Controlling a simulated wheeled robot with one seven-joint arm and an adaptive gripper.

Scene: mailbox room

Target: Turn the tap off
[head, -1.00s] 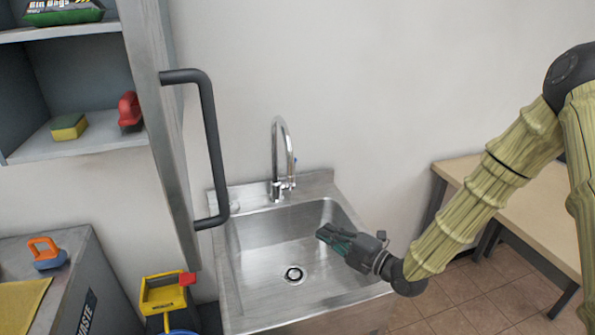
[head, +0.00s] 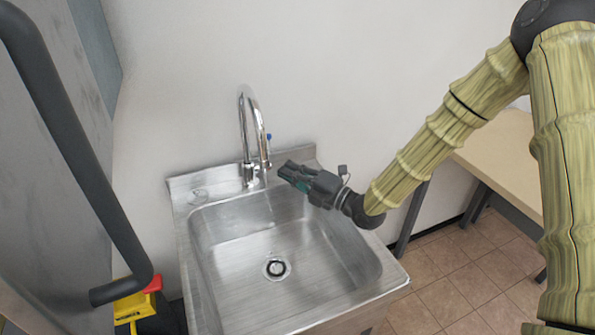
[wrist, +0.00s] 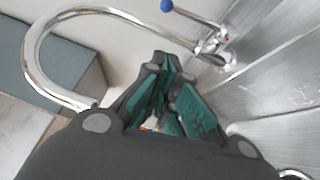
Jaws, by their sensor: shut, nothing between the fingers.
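The chrome tap (head: 250,140) stands at the back edge of the steel sink, its gooseneck spout arching up and over the basin. A small blue-tipped handle (head: 268,137) shows at its right side; in the wrist view the handle (wrist: 185,10) has a round blue knob. My gripper (head: 287,171) is shut and empty, just right of the tap and apart from it, above the back right of the basin. In the wrist view my gripper (wrist: 170,75) lies between the curved spout (wrist: 50,40) and the tap's base. I cannot see any water flowing.
The steel sink (head: 215,225) has an empty basin with a drain (head: 276,268). A dark cabinet handle (head: 75,150) stands close at the left, with a yellow item (head: 133,308) below. A wooden table (head: 500,165) is at the right. The wall behind is bare.

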